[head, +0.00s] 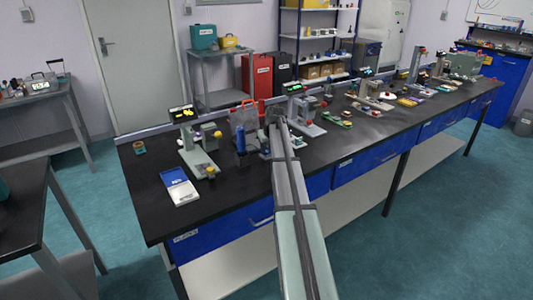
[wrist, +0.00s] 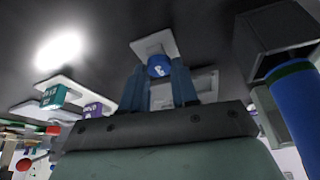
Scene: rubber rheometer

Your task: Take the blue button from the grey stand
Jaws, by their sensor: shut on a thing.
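In the wrist view the blue button (wrist: 159,67), with a pale mark on its face, sits between the tips of my gripper (wrist: 158,80). The two blue fingers are closed on its sides. A light grey stand (wrist: 150,45) shows right behind the button. I cannot tell whether the button still touches it. In the head view my gripper (head: 276,113) is over the black bench, and my arm hides the button and its stand.
A teal block (wrist: 54,96) and a purple block (wrist: 93,110) sit on pale stands at left in the wrist view. A blue cylinder (wrist: 298,105) is close at right; a blue cylinder (head: 240,138) also stands left of my arm in the head view. Instruments crowd the bench (head: 236,185).

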